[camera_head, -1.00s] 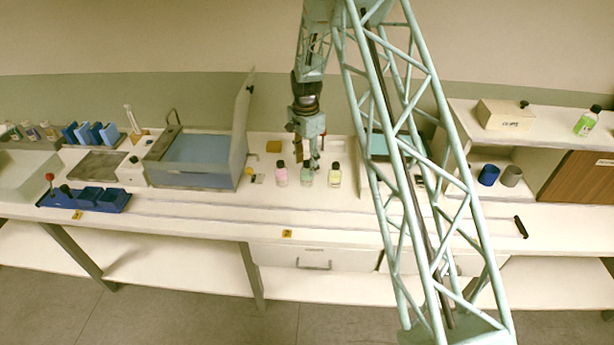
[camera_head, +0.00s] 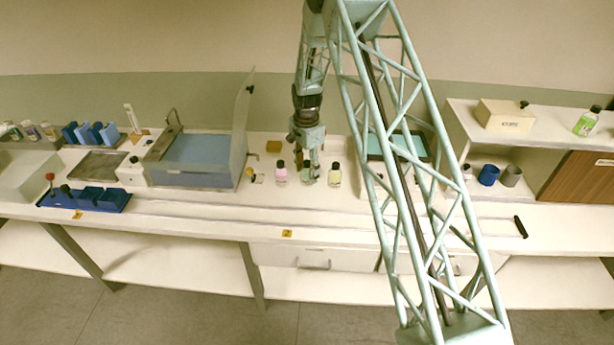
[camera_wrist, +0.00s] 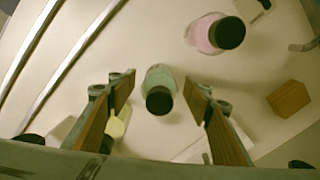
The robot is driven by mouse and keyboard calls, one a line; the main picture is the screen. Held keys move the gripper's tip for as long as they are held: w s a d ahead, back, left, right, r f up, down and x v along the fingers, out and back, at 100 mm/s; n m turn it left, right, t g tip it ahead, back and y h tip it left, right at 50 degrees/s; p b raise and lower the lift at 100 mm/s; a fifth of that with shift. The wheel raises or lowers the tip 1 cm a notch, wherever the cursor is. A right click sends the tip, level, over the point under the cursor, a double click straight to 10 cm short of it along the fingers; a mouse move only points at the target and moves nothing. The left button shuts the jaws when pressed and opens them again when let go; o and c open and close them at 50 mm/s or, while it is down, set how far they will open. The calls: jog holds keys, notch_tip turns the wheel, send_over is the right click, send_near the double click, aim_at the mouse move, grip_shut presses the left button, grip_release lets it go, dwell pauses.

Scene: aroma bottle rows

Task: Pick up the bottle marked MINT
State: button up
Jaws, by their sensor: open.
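Three small black-capped bottles stand in a row on the bench: pink (camera_head: 281,174), green (camera_head: 306,175) and yellow (camera_head: 335,175). Their labels are too small to read, so I cannot tell which is marked MINT. My gripper (camera_head: 311,168) points down at the green bottle and partly covers it. In the wrist view the green bottle (camera_wrist: 160,80) shows between my two open fingers, with a gap on either side. The pink bottle (camera_wrist: 208,34) is at upper right there. The yellow bottle (camera_wrist: 118,122) is partly hidden by my left-hand finger.
A blue-lined box with a raised lid (camera_head: 195,155) stands left of the bottles. A yellow-brown block (camera_head: 273,146) is behind them.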

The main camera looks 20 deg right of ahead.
aim_at(306, 162)
jog(key=shift+c, duration=0.5)
jog(key=c, duration=1)
jog(key=shift+o, duration=0.2)
jog(key=shift+r, duration=0.1)
jog(key=shift+r, duration=1.7)
jog(key=s+a+r+b, duration=0.1)
jog(key=s+a, duration=0.1)
jog(key=s, duration=1.4)
jog(key=shift+r, duration=0.2)
